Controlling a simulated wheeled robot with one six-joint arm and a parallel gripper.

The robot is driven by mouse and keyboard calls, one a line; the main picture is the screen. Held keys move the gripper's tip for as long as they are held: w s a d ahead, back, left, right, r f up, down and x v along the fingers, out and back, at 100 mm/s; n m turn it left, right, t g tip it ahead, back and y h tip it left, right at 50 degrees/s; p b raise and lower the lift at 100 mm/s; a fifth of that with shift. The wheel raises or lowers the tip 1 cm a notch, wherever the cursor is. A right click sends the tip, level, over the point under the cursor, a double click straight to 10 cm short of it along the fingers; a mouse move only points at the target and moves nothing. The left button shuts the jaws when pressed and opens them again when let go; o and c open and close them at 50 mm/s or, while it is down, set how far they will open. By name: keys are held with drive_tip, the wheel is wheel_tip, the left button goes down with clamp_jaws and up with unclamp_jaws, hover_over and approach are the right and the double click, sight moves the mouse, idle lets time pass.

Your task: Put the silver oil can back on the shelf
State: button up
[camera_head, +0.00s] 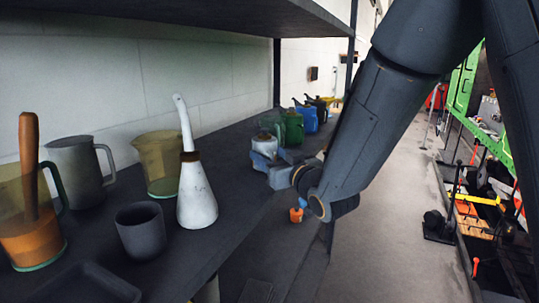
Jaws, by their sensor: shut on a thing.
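A small silver oil can (265,147) is at the near end of a row of cans on the dark shelf (232,180). My gripper (272,165), with grey-blue jaws, reaches in from the right at the shelf's front edge. It is shut on the silver can, low on its body. The jaws hide the can's lower part, so I cannot tell whether it touches the shelf.
Beyond stand a green can (291,128), a blue can (308,120) and further cans. Nearer are a white long-spouted can (197,197), a grey cup (142,232), a yellowish jug (160,165) and a grey pitcher (75,172). An upper shelf (220,12) overhangs.

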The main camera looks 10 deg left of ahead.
drive_tip(key=shift+f, duration=0.15)
drive_tip(key=shift+f, duration=0.15)
drive_tip(key=o, duration=1.5)
drive_tip(key=shift+s+d+r, duration=0.1)
drive_tip(key=shift+r, duration=0.1)
drive_tip(key=v, duration=0.9)
drive_tip(key=p, duration=0.3)
drive_tip(key=shift+s+d+r, duration=0.1)
drive_tip(key=shift+s+d, duration=0.05)
drive_tip(key=shift+s, duration=0.1)
